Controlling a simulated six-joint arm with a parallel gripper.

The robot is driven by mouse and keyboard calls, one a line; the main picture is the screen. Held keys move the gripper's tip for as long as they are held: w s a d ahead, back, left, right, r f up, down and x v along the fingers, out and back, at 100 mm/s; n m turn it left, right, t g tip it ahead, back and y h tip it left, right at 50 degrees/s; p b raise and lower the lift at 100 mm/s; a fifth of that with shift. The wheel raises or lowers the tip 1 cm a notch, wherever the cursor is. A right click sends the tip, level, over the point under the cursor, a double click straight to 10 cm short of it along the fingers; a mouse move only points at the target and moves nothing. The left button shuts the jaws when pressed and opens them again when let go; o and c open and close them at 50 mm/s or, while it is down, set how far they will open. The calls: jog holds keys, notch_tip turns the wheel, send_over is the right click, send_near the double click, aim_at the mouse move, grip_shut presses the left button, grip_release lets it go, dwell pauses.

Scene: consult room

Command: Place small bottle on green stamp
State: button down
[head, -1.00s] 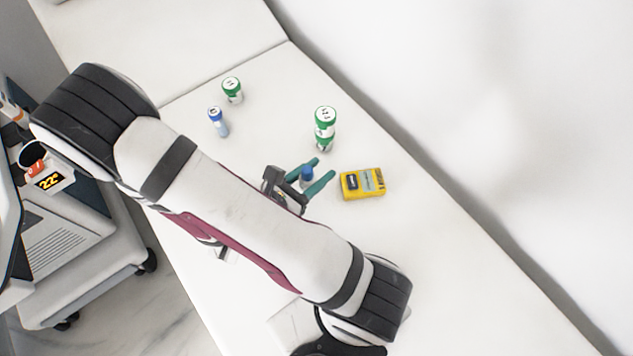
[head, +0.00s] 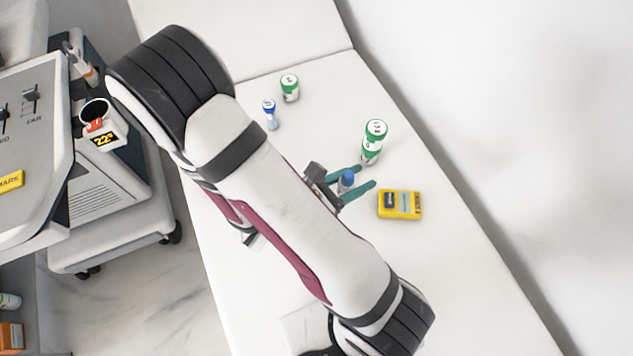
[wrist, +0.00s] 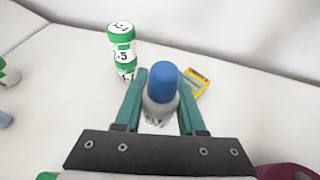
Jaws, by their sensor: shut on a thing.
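My gripper (head: 364,178) is shut on a small bottle with a blue cap (head: 347,178) and a pale body. In the wrist view the small bottle (wrist: 161,84) stands between the two teal fingers, cap up. A tall green-and-white piece (head: 374,140) stands just beyond the fingers, and looks like two green-topped cylinders stacked. It also shows beyond and left of the fingers in the wrist view (wrist: 122,52), apart from the bottle. A shorter green-topped cylinder (head: 290,87) stands farther back. I cannot tell which green piece is the stamp.
A yellow device (head: 400,204) lies right of my gripper and shows partly behind the bottle in the wrist view. A blue-topped small cylinder (head: 270,114) stands near the shorter green one. The white couch (head: 440,290) has free room at the front right. A trolley (head: 110,210) stands left.

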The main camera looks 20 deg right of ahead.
jog(key=w+a+r+n+t+y, duration=0.1)
jog(key=w+a+r+n+t, duration=0.3)
jog(key=w+a, duration=0.6)
jog(key=shift+m+g, duration=0.5)
jog(key=shift+m, duration=0.1)
jog(key=f, duration=0.2)
jog(key=s+a+f, duration=0.1)
jog(key=f, duration=0.1)
jog(key=a+f, duration=0.1)
jog(key=f, duration=0.1)
jog(key=shift+s+f, duration=0.25)
jog(key=shift+f, duration=0.15)
jog(key=shift+f, duration=0.1)
jog(key=c, duration=0.5)
grip_release()
